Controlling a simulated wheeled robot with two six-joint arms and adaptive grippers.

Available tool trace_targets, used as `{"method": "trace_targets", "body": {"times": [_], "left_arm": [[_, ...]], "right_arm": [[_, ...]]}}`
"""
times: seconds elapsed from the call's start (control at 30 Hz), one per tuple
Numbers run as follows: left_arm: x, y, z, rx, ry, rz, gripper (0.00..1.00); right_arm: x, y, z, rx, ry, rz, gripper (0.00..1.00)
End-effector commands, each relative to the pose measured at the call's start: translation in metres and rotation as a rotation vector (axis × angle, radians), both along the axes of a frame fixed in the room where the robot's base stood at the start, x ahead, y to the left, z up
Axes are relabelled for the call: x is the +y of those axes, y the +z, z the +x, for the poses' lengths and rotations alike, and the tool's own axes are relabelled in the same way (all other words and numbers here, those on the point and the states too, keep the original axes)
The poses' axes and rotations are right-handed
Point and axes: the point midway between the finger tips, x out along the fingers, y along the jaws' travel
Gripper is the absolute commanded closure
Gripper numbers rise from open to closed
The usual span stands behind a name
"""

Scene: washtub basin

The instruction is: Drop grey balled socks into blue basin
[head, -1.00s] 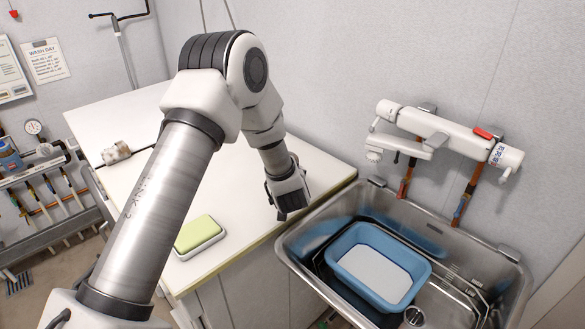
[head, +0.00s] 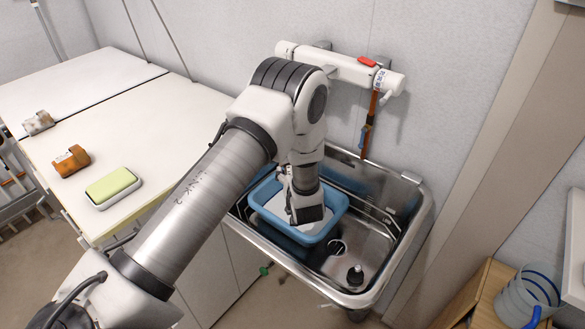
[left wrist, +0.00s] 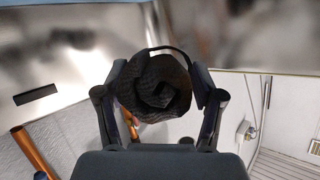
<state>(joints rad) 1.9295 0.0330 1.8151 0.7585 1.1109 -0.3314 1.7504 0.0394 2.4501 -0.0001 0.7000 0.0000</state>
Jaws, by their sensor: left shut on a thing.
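The blue basin (head: 277,221) stands inside the metal sink in the head view, with a pale bottom partly covered by my arm. My left gripper (head: 308,213) points down over the basin in the head view. In the left wrist view my left gripper (left wrist: 155,100) is shut on the grey balled socks (left wrist: 153,82), a dark, ribbed, rolled bundle between the two fingers. My right gripper is not in view.
The steel sink (head: 425,215) surrounds the basin, with a white wall tap (head: 340,68) above it. On the white counter (head: 130,125) are a green-topped box (head: 113,187) and an orange-brown item (head: 71,161). A clear bucket (head: 528,296) stands at lower right.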

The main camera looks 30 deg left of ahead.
Motion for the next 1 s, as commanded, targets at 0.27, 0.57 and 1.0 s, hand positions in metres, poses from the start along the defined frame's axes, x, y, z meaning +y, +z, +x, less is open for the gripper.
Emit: {"method": "trace_targets", "body": {"times": [0.27, 0.57, 1.0], "left_arm": [[0.0, -0.043, 0.0, 0.001, 0.0, 0.001, 0.66], [0.0, -0.044, 0.0, 0.0, 0.0, 0.0, 0.66], [-0.001, -0.044, -0.001, 0.001, 0.0, 0.0, 0.03]], "right_arm": [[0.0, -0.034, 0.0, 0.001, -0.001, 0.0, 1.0], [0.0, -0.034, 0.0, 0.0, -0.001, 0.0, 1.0], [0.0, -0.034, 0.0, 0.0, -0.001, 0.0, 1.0]]}}
